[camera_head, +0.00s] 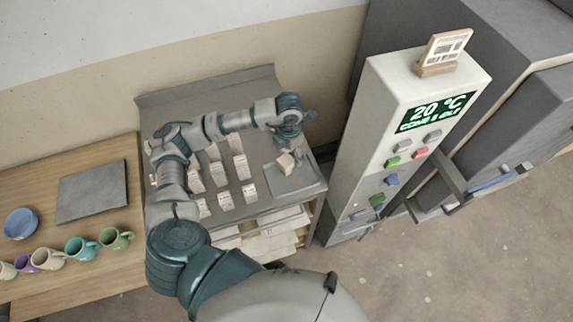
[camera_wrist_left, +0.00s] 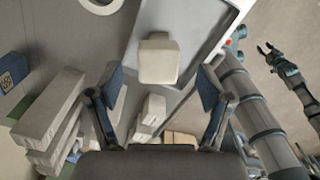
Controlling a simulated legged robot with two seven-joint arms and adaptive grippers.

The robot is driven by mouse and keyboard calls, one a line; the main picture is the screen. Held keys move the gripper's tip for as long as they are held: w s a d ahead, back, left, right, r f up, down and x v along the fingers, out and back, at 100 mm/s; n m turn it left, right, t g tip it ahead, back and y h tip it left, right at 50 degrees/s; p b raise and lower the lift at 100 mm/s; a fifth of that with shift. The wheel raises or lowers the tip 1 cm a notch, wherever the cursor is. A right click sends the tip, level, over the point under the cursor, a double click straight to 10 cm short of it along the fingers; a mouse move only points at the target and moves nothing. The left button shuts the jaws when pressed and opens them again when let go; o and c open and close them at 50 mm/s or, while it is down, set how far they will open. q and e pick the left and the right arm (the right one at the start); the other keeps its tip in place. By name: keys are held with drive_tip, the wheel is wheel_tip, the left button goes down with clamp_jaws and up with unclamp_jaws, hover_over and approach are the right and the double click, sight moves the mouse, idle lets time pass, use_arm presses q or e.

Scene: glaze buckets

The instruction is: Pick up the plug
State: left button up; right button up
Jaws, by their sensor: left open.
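The plug looks like a small cream block (camera_head: 286,163) on or over the grey tray at the right of the metal table. In the left wrist view the plug (camera_wrist_left: 158,60) lies just beyond the fingertips, roughly centred between them. My left gripper (camera_head: 296,153) points down close to the plug. Its two blue-tipped fingers (camera_wrist_left: 160,88) are spread apart with nothing between them. A small gripper (camera_wrist_left: 268,50), seemingly my right one, shows far off in the left wrist view, too small to tell its state; the head view does not show it.
Several white labelled blocks (camera_head: 225,200) stand in rows left of the grey tray (camera_head: 308,180). A tall white control panel (camera_head: 365,130) with a display stands close on the right. Several mugs (camera_head: 80,248), a blue bowl (camera_head: 20,223) and a grey slab (camera_head: 93,192) are on the wooden table.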

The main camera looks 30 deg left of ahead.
sight(286, 160)
use_arm(q)
drive_tip(key=f, duration=0.2)
drive_tip(key=f+p, duration=0.1)
drive_tip(key=shift+s+a+f, duration=0.3)
drive_tip(key=shift+s+f, duration=0.1)
drive_tip(key=shift+w+f, duration=0.1)
drive_tip(key=shift+f, duration=0.4)
drive_tip(key=c, duration=1.4)
drive_tip(key=shift+r, duration=0.15)
